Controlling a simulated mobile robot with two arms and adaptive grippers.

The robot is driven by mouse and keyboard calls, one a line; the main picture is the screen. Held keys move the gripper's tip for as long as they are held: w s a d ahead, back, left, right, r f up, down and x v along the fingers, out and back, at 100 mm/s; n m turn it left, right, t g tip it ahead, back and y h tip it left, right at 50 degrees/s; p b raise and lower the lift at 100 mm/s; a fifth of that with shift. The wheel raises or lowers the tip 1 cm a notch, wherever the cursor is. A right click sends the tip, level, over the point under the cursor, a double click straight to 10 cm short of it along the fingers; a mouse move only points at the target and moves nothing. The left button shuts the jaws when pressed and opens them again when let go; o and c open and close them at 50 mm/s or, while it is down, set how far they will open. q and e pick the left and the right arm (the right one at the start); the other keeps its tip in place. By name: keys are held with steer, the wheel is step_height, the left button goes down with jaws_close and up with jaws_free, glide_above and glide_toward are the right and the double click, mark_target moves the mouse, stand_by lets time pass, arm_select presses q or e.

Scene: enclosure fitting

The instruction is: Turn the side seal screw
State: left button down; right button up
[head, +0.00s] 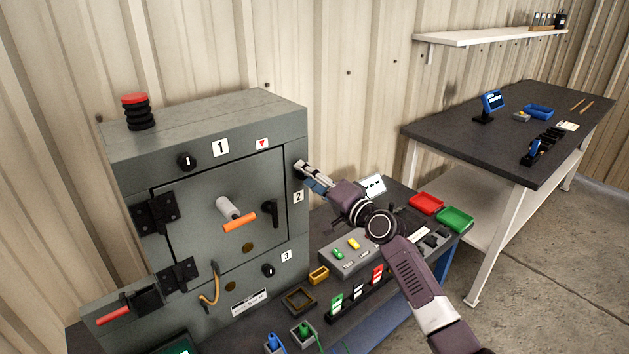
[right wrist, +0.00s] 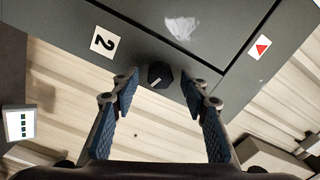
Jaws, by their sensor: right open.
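The grey enclosure (head: 285,115) stands at the left of the head view, with labels 1, 2 and 3. In the right wrist view a black faceted knob (right wrist: 160,75), which looks like the side seal screw, sits on the enclosure near label 2 (right wrist: 103,42). My right gripper (head: 309,174) is at the enclosure's right edge, just above label 2. Its blue-padded fingers (right wrist: 160,88) are open, one on each side of the knob, with gaps showing. In the head view the gripper largely hides the knob. My left gripper is not in view.
The enclosure front has a black upper knob (head: 187,161), an orange-tipped handle (head: 238,222) and a lower knob (head: 268,270). A dark side table (head: 450,130) stands behind.

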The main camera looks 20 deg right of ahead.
steer(key=v, duration=1.2)
steer(key=s+d+f+g+h, duration=0.1)
steer(key=d+f+g+h, duration=0.1)
steer(key=f, duration=0.9)
steer(key=s+d+f+g+h, duration=0.1)
steer(key=f, duration=1)
steer(key=s+f+n+g+h, duration=0.1)
steer(key=s+f+g, duration=0.1)
steer(key=s+f, duration=0.65)
steer(key=s+f+n+g+h, duration=0.1)
steer(key=s+f+n+g, duration=0.15)
steer(key=f, duration=1.15)
steer(key=s+a+f+n+g, duration=0.2)
steer(key=s+f, duration=0.6)
steer(key=s, duration=0.7)
steer(key=s+a+f+n+g, duration=0.2)
steer(key=s+f, duration=0.6)
steer(key=s, duration=0.7)
steer(key=s+a+f+n+g+h, duration=0.1)
steer(key=s+f+n+g, duration=0.3)
steer(key=s+f, duration=0.4)
steer(key=s+a, duration=0.1)
steer(key=s, duration=0.5)
steer(key=shift+s+a+f, duration=0.3)
steer(key=shift+s+a, duration=0.1)
steer(key=shift+g, duration=0.25)
